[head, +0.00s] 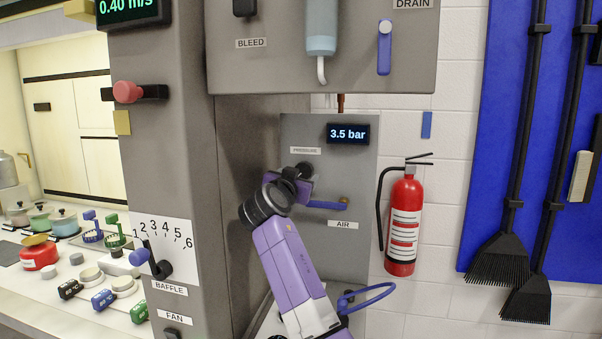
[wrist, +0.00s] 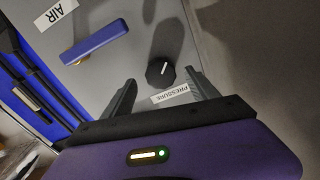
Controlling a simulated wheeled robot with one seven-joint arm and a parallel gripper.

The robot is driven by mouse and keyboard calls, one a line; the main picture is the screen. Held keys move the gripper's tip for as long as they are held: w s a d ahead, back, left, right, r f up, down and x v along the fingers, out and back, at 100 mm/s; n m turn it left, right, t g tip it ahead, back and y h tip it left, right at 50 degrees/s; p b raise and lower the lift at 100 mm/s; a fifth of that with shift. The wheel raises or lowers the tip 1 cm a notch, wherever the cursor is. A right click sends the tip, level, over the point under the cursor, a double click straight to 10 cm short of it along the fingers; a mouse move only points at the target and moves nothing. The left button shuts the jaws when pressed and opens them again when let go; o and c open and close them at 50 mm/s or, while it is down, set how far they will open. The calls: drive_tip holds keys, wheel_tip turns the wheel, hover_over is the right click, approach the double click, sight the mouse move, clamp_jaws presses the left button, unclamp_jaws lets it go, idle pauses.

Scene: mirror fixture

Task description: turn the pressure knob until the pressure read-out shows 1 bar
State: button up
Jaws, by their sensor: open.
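The pressure read-out (head: 348,133) shows 3.5 bar at the top of the grey panel in the head view. The pressure knob (wrist: 160,72) is a round black knob with a white mark, beside the PRESSURE label (wrist: 170,94) in the wrist view. My gripper (wrist: 160,77) is open and empty. Its two fingers point at the panel, one on each side of the knob in the picture, with gaps between; I cannot tell how far off the panel they are. In the head view my gripper (head: 289,186) is at the panel below the PRESSURE label and covers part of that area.
A blue AIR lever (head: 328,205) sits just right of my gripper on the same panel. A grey cabinet with a BAFFLE lever (head: 140,256) and red knob (head: 127,92) stands left. A fire extinguisher (head: 404,222) hangs to the right. A blue handle (head: 366,296) is lower down.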

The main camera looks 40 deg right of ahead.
sight(304, 170)
drive_tip(key=shift+x, duration=1.15)
drive_tip(key=c, duration=1.4)
drive_tip(key=shift+o, duration=0.2)
